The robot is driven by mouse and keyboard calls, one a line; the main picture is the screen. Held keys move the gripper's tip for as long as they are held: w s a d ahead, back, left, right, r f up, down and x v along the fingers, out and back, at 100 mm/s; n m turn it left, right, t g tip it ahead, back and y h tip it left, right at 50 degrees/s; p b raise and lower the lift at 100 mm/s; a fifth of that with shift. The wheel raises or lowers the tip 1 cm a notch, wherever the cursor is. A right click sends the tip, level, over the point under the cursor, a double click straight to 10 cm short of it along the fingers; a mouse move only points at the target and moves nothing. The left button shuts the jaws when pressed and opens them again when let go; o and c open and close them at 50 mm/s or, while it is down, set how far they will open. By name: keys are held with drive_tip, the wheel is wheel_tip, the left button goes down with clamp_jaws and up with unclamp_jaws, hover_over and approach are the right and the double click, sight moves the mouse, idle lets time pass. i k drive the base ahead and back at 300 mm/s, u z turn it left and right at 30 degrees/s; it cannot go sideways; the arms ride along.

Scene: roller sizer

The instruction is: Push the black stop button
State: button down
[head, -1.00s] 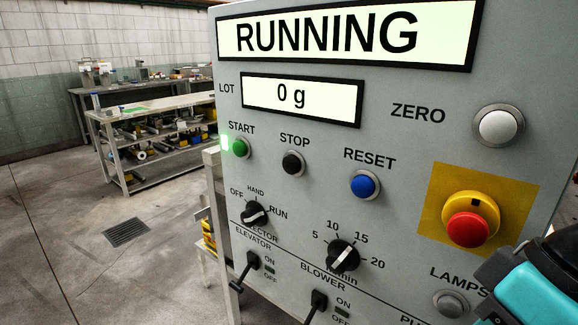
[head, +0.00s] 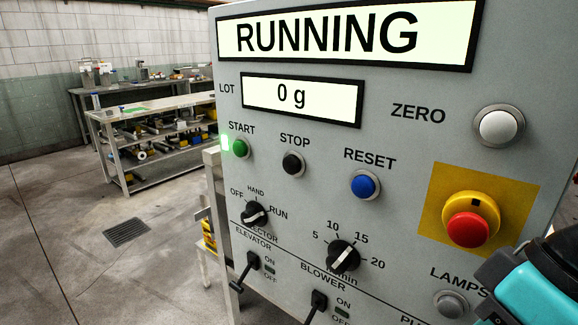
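The black stop button (head: 293,163) sits in a silver ring under the word STOP on the grey control panel (head: 420,160). It is between the green START button (head: 239,147) and the blue RESET button (head: 364,184). Nothing covers it. Part of my arm, teal and black, shows at the lower right corner, well to the right of the stop button. My gripper's fingertips are not in view. The large display (head: 345,35) reads RUNNING. The lot display (head: 302,98) reads 0 g. A green light glows beside START.
A red emergency knob (head: 467,230) on a yellow base sticks out at right, near my arm. A white ZERO button (head: 498,126) is above it. Selector knobs (head: 343,257) and toggle levers (head: 317,302) protrude below. Workbenches (head: 160,115) stand far left, beyond open floor.

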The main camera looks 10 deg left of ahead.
sight(291, 164)
drive_tip(key=z, duration=2.6)
drive_tip(key=k, duration=1.55)
drive_tip(key=u, duration=1.65)
